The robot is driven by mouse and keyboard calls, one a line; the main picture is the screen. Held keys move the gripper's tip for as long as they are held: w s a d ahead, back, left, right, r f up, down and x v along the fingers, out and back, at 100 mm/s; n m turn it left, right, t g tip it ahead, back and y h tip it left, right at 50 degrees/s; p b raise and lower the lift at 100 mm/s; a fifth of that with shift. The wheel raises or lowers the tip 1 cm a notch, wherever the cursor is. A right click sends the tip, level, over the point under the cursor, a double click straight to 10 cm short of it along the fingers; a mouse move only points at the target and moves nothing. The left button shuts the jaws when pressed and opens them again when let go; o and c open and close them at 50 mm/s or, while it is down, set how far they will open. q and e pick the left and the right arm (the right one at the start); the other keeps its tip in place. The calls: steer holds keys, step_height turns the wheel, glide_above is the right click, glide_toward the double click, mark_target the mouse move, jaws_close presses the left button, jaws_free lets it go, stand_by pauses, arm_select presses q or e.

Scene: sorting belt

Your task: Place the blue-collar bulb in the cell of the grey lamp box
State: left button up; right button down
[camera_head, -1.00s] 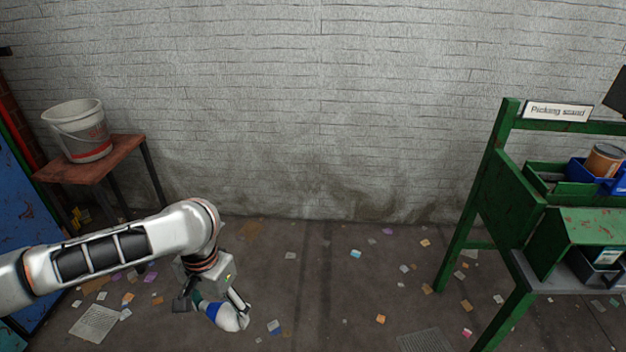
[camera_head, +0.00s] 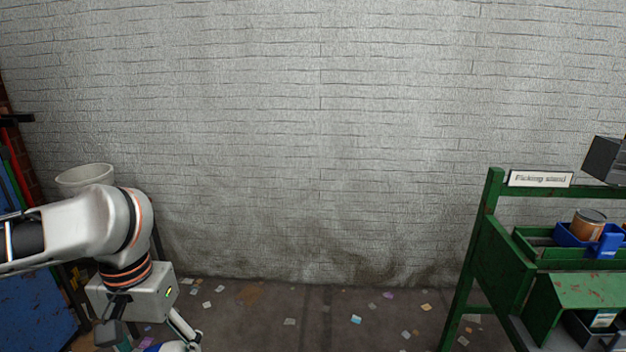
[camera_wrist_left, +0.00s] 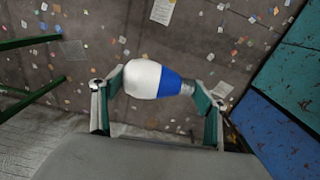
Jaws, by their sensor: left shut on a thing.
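My left gripper (camera_wrist_left: 160,88) is shut on the blue-collar bulb (camera_wrist_left: 144,79), which has a white globe, a blue band and a metal base. The bulb lies sideways between the fingers, above the floor. In the head view, my left gripper (camera_head: 150,343) is at the bottom left, and only a little of the white bulb (camera_head: 172,347) shows at the lower edge. A dark grey box (camera_head: 580,331) with a pale label sits low in the green stand at the right, partly cut off; its cell is not visible. My right gripper is out of view.
The green picking stand (camera_head: 497,240) carries a blue bin (camera_head: 566,235) with an orange-brown can (camera_head: 588,224). A pale bucket (camera_head: 84,176) stands behind my left arm. Open floor with scattered scraps lies between arm and stand.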

arm_select(q)
steer(key=r+p, duration=0.3)
steer(key=s+r+p, duration=0.1)
steer(key=r+p, duration=0.2)
steer(key=shift+s, duration=0.1)
steer(key=shift+s+r+p, duration=0.25)
steer(key=shift+s+p, duration=0.05)
steer(key=shift+p, duration=0.75)
steer(key=shift+s+f+p, duration=0.15)
steer(key=shift+p, duration=0.25)
steer(key=shift+f, duration=0.1)
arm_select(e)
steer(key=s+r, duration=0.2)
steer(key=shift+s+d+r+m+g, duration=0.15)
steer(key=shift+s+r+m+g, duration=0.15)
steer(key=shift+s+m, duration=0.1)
